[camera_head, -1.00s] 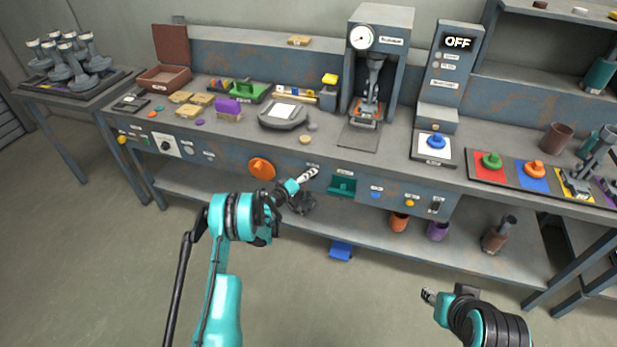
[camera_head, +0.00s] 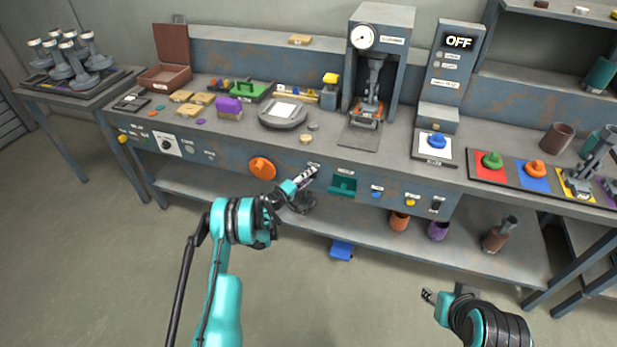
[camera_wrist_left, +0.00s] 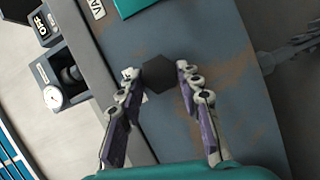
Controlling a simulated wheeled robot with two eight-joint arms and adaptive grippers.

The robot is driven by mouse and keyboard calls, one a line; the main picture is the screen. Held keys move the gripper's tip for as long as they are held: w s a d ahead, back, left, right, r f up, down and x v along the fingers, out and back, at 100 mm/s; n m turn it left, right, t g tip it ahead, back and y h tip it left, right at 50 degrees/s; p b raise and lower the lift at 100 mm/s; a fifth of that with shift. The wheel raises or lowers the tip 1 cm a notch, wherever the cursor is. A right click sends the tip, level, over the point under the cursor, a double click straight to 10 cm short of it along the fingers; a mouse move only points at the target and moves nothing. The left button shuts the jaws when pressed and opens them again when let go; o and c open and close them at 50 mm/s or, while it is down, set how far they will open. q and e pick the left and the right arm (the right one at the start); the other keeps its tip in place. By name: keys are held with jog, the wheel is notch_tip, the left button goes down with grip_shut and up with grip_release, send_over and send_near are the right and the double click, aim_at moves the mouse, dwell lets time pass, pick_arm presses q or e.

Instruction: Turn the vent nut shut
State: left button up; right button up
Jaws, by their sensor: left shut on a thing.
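The vent nut (camera_wrist_left: 160,75) is a dark hexagonal nut on the blue-grey front panel of the bench. In the left wrist view it sits between the two fingertips of my left gripper (camera_wrist_left: 157,72), which is shut on it. In the head view my left gripper (camera_head: 306,178) is at the front panel, left of the green recessed holder (camera_head: 343,186), and it hides the nut. My right gripper (camera_head: 429,296) is low at the lower right, away from the bench. Its finger opening is too small to read.
A large orange knob (camera_head: 262,168) is on the panel left of my left gripper. Blue (camera_head: 376,191) and yellow (camera_head: 410,202) buttons are to its right. A lower shelf (camera_head: 365,230) runs below. A press (camera_head: 378,70) and a box reading OFF (camera_head: 458,60) stand above.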

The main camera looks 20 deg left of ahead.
pick_arm(q)
jog(key=o, duration=1.2)
jog(key=shift+c, duration=0.2)
jog(key=v, duration=1.2)
jog(key=shift+r, duration=0.1)
